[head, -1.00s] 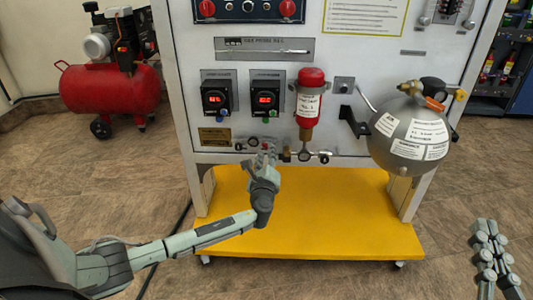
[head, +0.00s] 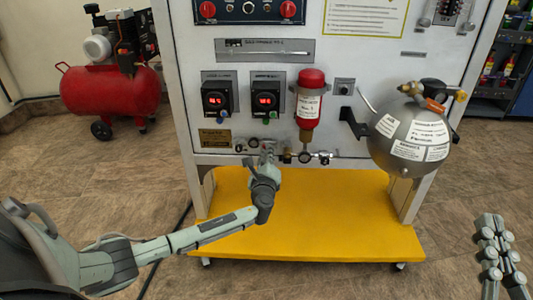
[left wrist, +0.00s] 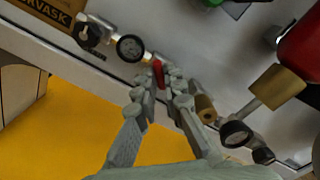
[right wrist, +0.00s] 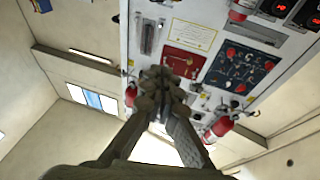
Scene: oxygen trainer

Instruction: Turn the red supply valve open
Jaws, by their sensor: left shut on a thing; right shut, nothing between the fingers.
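The red supply valve handle (left wrist: 158,73) shows in the left wrist view as a small red piece between the fingertips of my left gripper (left wrist: 163,85). It sits on the pipe run along the lower edge of the white panel. My left gripper is shut on it, and the fingers hide much of the handle. In the head view my left gripper (head: 266,158) reaches the pipe from below, left of the red cylinder (head: 309,105). My right gripper (right wrist: 160,78) is shut and empty, with the panel far behind it in the right wrist view.
Pressure gauges (left wrist: 130,48) and (left wrist: 235,133) sit on the pipe either side of the left fingers. A silver sphere tank (head: 410,135) stands out from the panel at right. A yellow base (head: 310,225) lies below. A red compressor (head: 110,90) stands at far left.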

